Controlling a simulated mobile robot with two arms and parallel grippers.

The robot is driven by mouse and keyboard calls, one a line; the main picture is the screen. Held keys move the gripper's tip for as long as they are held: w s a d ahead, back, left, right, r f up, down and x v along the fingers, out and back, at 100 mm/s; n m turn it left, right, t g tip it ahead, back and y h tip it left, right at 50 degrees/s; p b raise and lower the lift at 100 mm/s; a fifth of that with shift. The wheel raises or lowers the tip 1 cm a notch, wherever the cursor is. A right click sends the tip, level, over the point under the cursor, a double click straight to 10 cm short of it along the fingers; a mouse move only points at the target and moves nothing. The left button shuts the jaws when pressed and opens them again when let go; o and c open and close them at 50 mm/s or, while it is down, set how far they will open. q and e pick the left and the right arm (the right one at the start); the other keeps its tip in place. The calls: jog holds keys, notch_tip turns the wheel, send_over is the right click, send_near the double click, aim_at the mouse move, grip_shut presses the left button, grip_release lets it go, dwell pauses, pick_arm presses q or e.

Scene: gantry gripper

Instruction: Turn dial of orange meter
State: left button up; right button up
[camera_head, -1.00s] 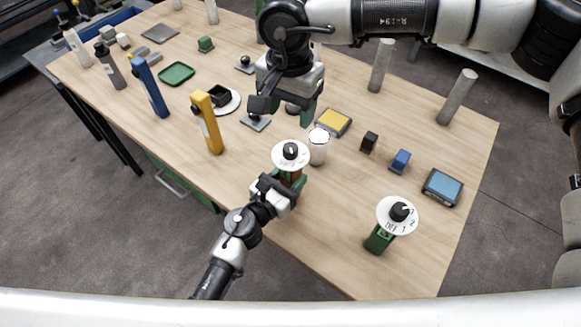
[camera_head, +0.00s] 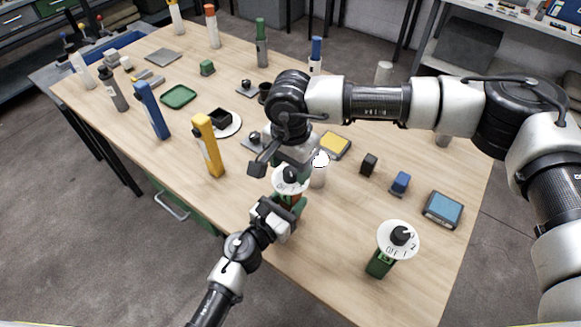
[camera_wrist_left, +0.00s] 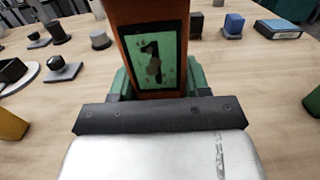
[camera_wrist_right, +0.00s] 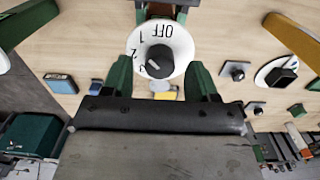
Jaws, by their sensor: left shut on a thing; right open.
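The orange meter (camera_wrist_left: 150,12) stands upright, with a green screen reading 1 in the left wrist view. Its white dial disc (camera_wrist_right: 178,38) carries a black knob (camera_wrist_right: 159,60) and the marks OFF, 1 and 2; another mark is partly hidden. My left gripper (camera_head: 287,208) is shut on the meter's body below the dial. My right gripper (camera_head: 290,160) is above the dial and partly covers it in the head view. In the right wrist view its open green fingers lie on either side of the knob, apart from it.
A green meter (camera_head: 380,265) with a similar dial (camera_head: 398,232) stands to the right. A white cylinder (camera_head: 319,172) stands close behind the orange meter. Yellow (camera_head: 208,148) and blue (camera_head: 152,112) meters stand to the left. The table's front right is mostly clear.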

jog(key=shift+f, duration=0.75)
jog(key=c, duration=0.9)
jog(key=shift+c, duration=0.2)
jog(key=shift+m, duration=0.3)
jog(key=m, duration=0.4)
jog(key=shift+m, duration=2)
jog(key=shift+r, duration=0.1)
